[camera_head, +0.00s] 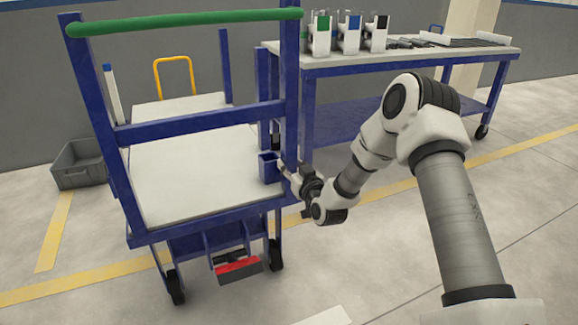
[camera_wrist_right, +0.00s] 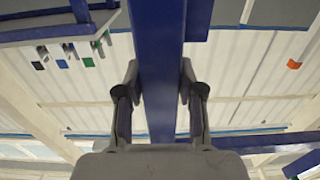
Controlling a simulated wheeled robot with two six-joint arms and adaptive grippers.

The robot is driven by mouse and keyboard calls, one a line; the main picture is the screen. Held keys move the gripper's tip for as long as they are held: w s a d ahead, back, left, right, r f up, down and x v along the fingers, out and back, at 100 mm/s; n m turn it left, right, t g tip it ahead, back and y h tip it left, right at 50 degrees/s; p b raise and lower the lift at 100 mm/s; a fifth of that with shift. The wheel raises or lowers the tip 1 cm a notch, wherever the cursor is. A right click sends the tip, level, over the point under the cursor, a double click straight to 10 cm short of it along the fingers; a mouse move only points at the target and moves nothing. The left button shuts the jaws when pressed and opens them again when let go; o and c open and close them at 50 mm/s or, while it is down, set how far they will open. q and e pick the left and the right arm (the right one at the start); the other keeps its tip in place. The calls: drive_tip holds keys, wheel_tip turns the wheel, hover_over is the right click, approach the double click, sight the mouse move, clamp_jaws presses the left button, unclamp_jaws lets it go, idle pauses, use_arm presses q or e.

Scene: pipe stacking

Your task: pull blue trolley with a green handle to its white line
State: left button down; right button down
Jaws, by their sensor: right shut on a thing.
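The blue trolley (camera_head: 187,126) stands on the left in the head view, with a white deck and a green handle (camera_head: 185,21) across its top. My right gripper (camera_head: 287,172) is at the trolley's right front post, below the crossbar and well below the green handle. In the right wrist view, the fingers of the gripper (camera_wrist_right: 160,82) lie on both sides of the blue post (camera_wrist_right: 160,45), shut on it. A white strip (camera_head: 328,316) on the floor shows at the bottom edge of the head view. My left gripper is not in view.
A blue workbench (camera_head: 400,62) with several coloured holders stands behind at the right. A grey crate (camera_head: 80,165) lies left of the trolley, and a yellow-handled cart (camera_head: 174,60) is behind it. Yellow lines (camera_head: 55,232) mark the floor. The floor in front is clear.

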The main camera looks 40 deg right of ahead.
drive_tip(key=c, duration=0.9)
unclamp_jaws()
drive_tip(key=shift+d+r, duration=0.1)
drive_tip(key=shift+d, duration=0.4)
drive_tip(key=shift+o, duration=1.2)
drive_tip(key=shift+s+d+m+h, duration=0.15)
drive_tip(key=shift+d+m+h, duration=0.05)
drive_tip(key=shift+m+h, duration=0.1)
drive_tip(key=shift+s, duration=0.15)
drive_tip(key=shift+a, duration=0.25)
drive_tip(key=shift+s, duration=0.15)
drive_tip(key=v, duration=1.1)
drive_tip(key=shift+s, duration=0.25)
